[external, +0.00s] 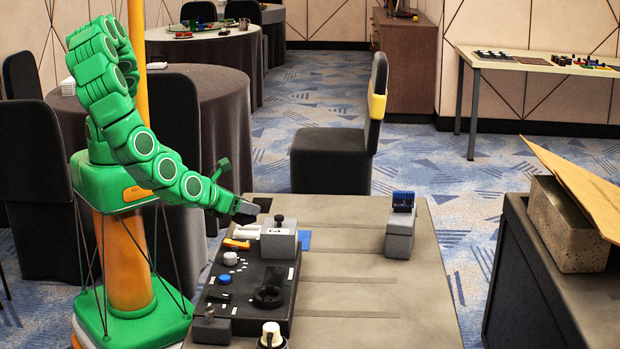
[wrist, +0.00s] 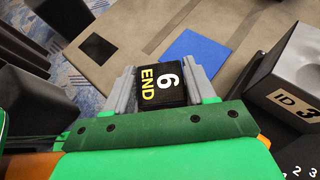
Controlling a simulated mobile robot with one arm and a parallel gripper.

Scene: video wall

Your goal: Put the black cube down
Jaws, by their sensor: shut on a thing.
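The black cube (wrist: 161,86) is between the two grey fingers of my gripper (wrist: 162,75) in the wrist view. Its face toward the camera reads END in yellow and 6 in white. In the external view my gripper (external: 245,211) is over the far left corner of the grey table (external: 365,265); the cube is hard to make out there. A flat black square (wrist: 98,47) and a flat blue square (wrist: 195,57) lie on the table beyond the fingers. I cannot tell the cube's exact height above the table.
A grey block marked ID 3 (wrist: 295,75) stands close on the right in the wrist view. A black control panel (external: 245,290) with knobs fills the table's left side. A grey stand with a blue top (external: 401,225) is at the right; the table's middle is clear.

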